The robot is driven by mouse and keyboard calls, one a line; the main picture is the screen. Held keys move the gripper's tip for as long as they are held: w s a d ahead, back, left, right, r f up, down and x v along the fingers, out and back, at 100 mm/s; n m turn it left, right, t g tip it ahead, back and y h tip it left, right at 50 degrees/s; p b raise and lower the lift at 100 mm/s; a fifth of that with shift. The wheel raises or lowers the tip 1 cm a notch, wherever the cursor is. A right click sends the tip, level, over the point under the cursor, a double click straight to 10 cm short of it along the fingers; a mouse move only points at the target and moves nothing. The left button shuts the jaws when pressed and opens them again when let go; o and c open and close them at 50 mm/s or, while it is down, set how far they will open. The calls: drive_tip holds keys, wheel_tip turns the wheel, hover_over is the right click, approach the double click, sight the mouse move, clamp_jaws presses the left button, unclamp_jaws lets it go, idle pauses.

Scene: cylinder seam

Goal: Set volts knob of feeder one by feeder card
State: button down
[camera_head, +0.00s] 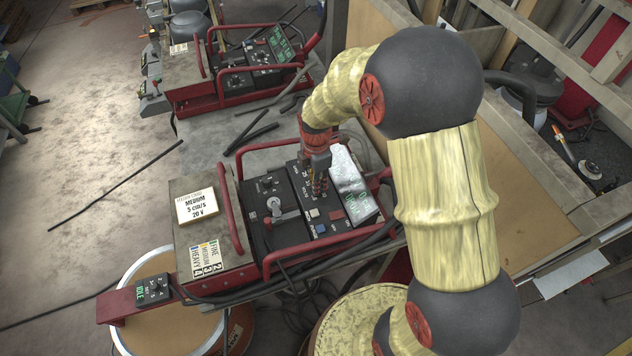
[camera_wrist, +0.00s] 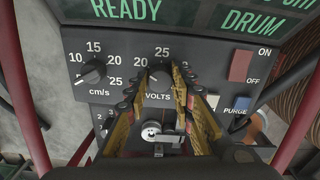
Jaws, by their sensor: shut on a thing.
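The feeder card (camera_head: 197,205) lies on the near feeder's grey top and reads MEDIUM, 5 cm/s, 20 V. My gripper (camera_head: 319,186) is over that feeder's black control panel (camera_head: 290,222). In the wrist view my gripper (camera_wrist: 165,80) is shut on the volts knob (camera_wrist: 159,75), with a finger on each side. The marks 20 and 25 show around this knob. Its pointer and its other marks are hidden by the fingers. The cm/s knob (camera_wrist: 93,72) is left of it, with 10, 15, 20 and 25 around it.
Displays above the panel show READY (camera_wrist: 125,10) and DRUM (camera_wrist: 252,22). A red ON/OFF switch (camera_wrist: 240,66) and a blue purge button (camera_wrist: 242,104) are to the right. Red guard rails (camera_head: 228,210) flank the panel. A second feeder (camera_head: 235,75) stands behind.

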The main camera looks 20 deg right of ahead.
drive_tip(key=c, duration=1.5)
unclamp_jaws()
drive_tip(key=shift+r, duration=0.15)
wheel_tip(320, 180, up, 12)
